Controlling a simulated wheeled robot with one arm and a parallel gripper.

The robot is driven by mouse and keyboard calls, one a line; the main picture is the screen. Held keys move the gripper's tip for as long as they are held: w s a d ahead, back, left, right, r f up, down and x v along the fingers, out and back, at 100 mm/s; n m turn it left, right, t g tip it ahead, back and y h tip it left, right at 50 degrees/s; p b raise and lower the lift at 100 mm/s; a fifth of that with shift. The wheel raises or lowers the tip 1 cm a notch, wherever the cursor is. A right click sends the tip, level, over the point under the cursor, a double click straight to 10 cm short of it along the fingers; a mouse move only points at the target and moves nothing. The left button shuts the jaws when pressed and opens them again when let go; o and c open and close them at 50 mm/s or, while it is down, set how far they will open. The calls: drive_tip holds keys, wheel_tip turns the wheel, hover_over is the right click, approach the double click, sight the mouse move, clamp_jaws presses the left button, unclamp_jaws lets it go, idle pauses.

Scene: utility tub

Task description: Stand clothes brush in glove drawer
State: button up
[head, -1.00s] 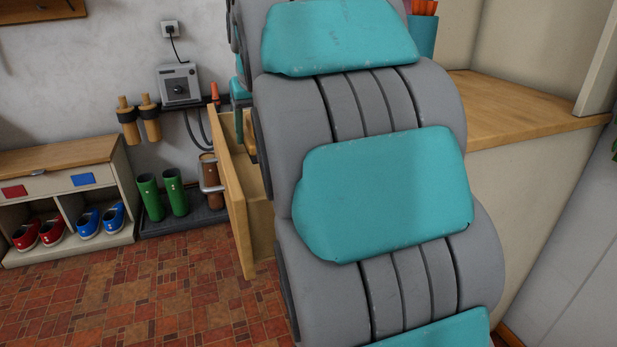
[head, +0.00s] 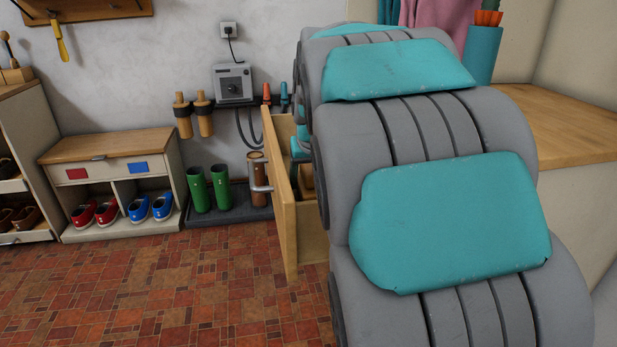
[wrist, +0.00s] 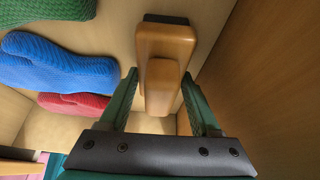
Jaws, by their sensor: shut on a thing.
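The clothes brush (wrist: 163,62) shows in the wrist view as a wooden block with a dark strip at its top end. My gripper (wrist: 160,74) is shut on it, with one green finger on each side. The brush is inside the open drawer (head: 280,195), over its pale wooden bottom. I cannot tell whether it touches the bottom or a wall. A blue glove (wrist: 60,62), a red glove (wrist: 75,104) and a green glove (wrist: 40,10) lie left of the brush. In the head view my arm hides most of the drawer's inside and my gripper.
The drawer's plain wall (wrist: 255,70) is close on the right in the wrist view. In the head view, green boots (head: 210,190) stand on a dark tray left of the drawer. A shoe cabinet (head: 110,150) stands further left. The tiled floor (head: 170,290) in front is clear.

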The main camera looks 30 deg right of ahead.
drive_tip(key=o, duration=1.3)
drive_tip(key=shift+r, duration=0.1)
drive_tip(key=v, duration=1.2)
